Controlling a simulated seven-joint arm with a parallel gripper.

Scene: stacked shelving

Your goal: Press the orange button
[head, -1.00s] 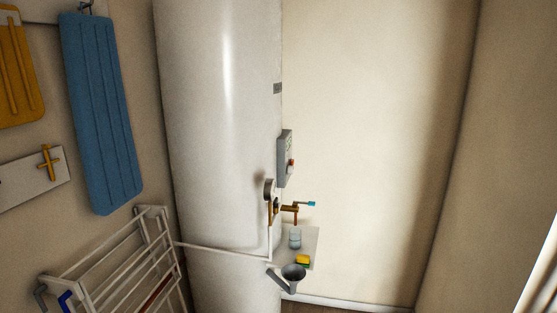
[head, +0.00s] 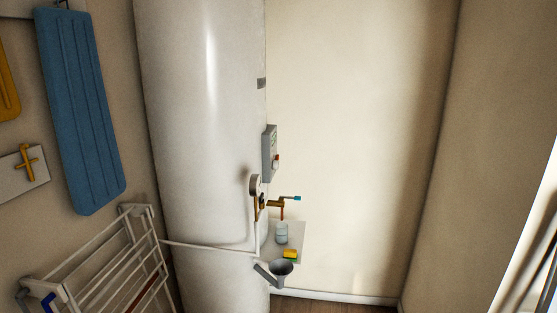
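A small orange-red button (head: 277,158) sticks out from the lower front of a grey control box (head: 269,152). The box is mounted on the right side of a tall white cylindrical tank (head: 205,130) and shows nearly edge-on. The button is small in this view and nothing covers it. My gripper is not in the head view.
Below the box are a round gauge (head: 255,186), a valve with a blue handle (head: 291,198), a small shelf (head: 298,236) with a clear cup and yellow sponge, and a grey funnel (head: 281,267). A drying rack (head: 128,240) stands left. The right wall is bare.

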